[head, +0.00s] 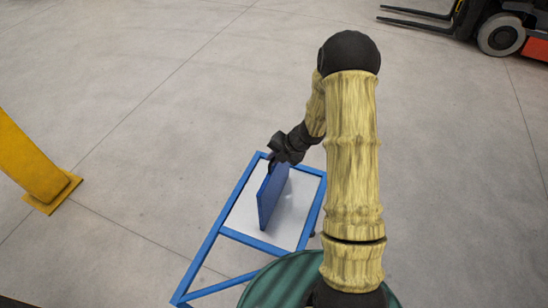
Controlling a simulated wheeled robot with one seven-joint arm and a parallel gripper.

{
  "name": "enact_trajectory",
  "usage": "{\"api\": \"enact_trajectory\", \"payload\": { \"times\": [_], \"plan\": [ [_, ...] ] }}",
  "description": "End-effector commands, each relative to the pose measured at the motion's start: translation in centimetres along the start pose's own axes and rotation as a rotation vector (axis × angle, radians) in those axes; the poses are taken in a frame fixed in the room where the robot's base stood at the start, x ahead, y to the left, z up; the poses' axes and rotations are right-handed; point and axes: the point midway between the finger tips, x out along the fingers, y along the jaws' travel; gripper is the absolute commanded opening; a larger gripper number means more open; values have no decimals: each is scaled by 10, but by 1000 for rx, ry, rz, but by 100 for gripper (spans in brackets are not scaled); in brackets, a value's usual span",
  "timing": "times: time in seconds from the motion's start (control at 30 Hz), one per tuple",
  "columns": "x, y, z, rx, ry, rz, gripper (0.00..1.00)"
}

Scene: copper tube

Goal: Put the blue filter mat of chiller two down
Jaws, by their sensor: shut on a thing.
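The blue filter mat (271,197) is a thin flat panel. It stands upright on edge over the white surface of a blue-framed stand (300,205). My gripper (272,165) is shut on the top far end of the mat. The fingertips are small and partly hidden by the dark wrist. The mat's lower edge looks close to the white surface, but I cannot tell whether it touches. No marking for chiller two is readable.
A green ribbed round object (290,284) is at the bottom, partly behind my arm. A yellow post (28,160) stands at the left. A forklift (490,28) is at the top right. The grey floor around the stand is mostly clear.

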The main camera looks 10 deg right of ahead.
Motion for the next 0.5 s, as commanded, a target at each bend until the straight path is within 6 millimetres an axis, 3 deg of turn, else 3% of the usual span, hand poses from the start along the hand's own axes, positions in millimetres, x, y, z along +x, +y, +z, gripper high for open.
{"api": "enact_trajectory", "payload": {
  "times": [0.07, 0.1, 0.2, 0.5],
  "plan": [
    [2, -1, 0, 0, 0, 1, 0],
    [2, -1, 0, 0, 0, 0, 14],
    [1, 0, 0, 0, 0, 0, 32],
    [-1, 1, 0, -1, 0, 0, 32]
  ]
}}
